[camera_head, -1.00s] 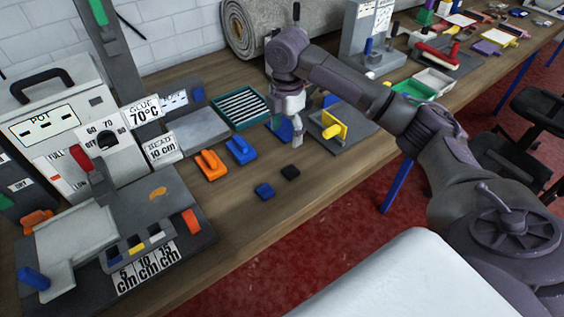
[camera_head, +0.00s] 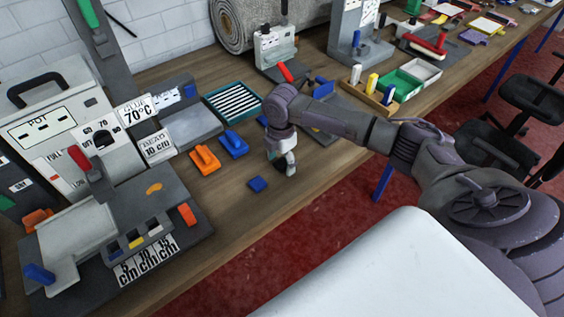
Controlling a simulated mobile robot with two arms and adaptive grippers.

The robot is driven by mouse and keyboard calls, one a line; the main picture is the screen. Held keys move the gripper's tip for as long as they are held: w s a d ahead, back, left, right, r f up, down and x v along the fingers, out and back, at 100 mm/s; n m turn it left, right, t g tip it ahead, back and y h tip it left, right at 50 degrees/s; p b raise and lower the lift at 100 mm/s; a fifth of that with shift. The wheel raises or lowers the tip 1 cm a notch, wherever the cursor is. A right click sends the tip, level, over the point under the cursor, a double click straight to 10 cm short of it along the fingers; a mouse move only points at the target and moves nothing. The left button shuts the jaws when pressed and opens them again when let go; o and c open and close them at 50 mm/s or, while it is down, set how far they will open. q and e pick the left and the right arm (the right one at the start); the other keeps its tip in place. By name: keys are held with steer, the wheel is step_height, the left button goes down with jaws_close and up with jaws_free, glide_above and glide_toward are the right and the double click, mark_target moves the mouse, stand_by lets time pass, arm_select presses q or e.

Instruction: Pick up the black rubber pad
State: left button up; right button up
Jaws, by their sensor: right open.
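I cannot tell whether the fingers touch the pad. My left gripper is not in view.
An orange-handled block (camera_head: 205,160) and a blue-handled block (camera_head: 234,145) stand left of the gripper. A green tray (camera_head: 232,104) with striped contents lies behind. A grey machine (camera_head: 70,120) fills the left. The bench front is clear.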

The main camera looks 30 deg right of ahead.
steer(key=c, duration=1)
steer(key=shift+r, duration=0.1)
steer(key=shift+c, duration=0.2)
